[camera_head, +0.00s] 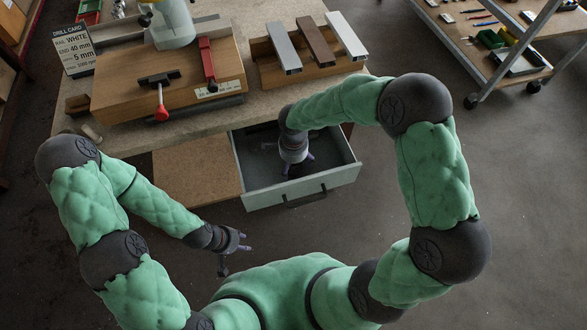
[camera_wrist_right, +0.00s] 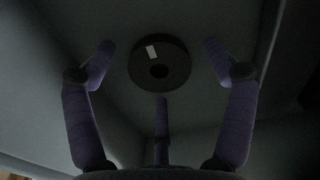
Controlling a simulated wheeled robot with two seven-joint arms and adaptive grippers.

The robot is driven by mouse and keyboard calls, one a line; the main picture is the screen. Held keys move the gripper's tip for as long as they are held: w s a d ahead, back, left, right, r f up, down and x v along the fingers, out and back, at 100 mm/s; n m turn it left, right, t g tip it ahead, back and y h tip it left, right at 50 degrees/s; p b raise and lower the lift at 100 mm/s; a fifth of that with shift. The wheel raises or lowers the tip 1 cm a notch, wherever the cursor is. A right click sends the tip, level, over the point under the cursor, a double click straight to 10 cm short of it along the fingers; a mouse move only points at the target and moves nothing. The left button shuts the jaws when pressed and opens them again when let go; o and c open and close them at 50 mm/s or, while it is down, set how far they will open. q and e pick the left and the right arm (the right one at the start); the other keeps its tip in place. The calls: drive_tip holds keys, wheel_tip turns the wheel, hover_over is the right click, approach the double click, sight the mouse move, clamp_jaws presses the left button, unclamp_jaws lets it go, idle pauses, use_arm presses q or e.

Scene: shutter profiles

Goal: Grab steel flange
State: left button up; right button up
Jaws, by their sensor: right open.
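In the head view my right gripper (camera_head: 290,165) reaches down inside the drawer (camera_head: 322,181), and the flange is hidden there. My left gripper (camera_head: 236,256) hangs empty left of my body; its fingers look spread.
The drawer's walls stand close around my right gripper. The workbench (camera_head: 240,112) above carries a drill fixture (camera_head: 165,85), a wooden rack with three metal profiles (camera_head: 318,42) and a drill card (camera_head: 73,49). A wheeled shelf cart (camera_head: 487,60) stands at the back right. Floor is clear on the right.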

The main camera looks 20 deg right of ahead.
drive_tip(key=c, duration=1.5)
